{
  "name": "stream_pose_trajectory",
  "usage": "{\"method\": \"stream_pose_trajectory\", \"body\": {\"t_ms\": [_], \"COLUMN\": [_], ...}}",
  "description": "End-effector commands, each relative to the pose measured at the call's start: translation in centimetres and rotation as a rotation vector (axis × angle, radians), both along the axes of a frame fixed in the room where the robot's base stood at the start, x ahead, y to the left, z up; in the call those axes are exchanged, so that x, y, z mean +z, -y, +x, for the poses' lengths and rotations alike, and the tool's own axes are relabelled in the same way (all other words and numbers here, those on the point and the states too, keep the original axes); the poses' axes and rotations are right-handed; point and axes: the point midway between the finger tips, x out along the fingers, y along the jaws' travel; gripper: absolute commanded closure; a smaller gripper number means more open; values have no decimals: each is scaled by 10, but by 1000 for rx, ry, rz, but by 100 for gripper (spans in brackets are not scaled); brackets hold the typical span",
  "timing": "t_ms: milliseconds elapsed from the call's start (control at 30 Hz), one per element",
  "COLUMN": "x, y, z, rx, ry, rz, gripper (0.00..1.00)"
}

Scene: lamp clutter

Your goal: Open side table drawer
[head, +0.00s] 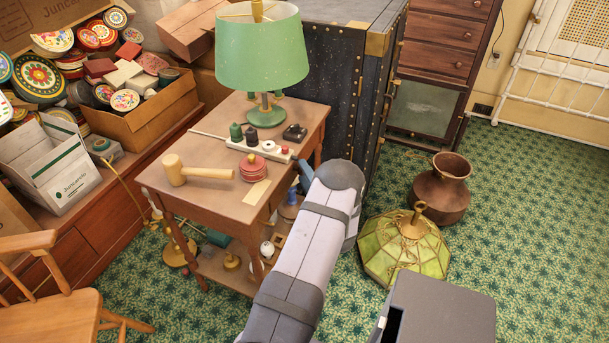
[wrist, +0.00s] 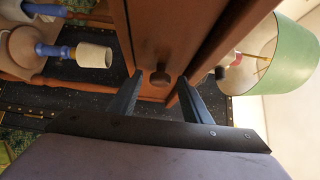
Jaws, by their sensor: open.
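The wooden side table (head: 150,180) stands left of my arm in the head view. Its drawer front faces my gripper and is mostly hidden there by the arm. In the wrist view the drawer front (wrist: 150,30) runs down the middle, with a small dark round knob (wrist: 160,76). I cannot tell for sure whether the drawer is fully closed. My gripper (wrist: 159,88) is open, with one finger on each side of the knob and visible space between. In the head view a bluish finger (head: 306,174) shows at the table's right edge.
A green-shaded lamp (head: 262,55), a mallet (head: 195,172) and small items stand on the tabletop. The lower shelf holds spools and knobs. A dark trunk (head: 335,75) is behind; a stained-glass shade (head: 405,245) and copper pot (head: 440,190) stand right of my arm.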

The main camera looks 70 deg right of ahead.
Motion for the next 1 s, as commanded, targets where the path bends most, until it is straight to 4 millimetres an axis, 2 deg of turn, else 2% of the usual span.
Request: {"method": "stream_pose_trajectory", "body": {"t_ms": [333, 500, 533, 667, 767, 833, 1000], "x": [0, 0, 0, 0, 0, 0, 0], "y": [3, 3, 3, 3, 3, 4, 4], "z": [2, 2, 2, 1, -8, -21, -67], "rx": [-1, -1, -1, -2, -3, -5, -10], "ry": [0, 0, 0, 0, 1, 1, -1], "rz": [1, 1, 1, 1, 1, 1, 1], "gripper": [56, 96, 100, 100, 100, 100, 100]}}
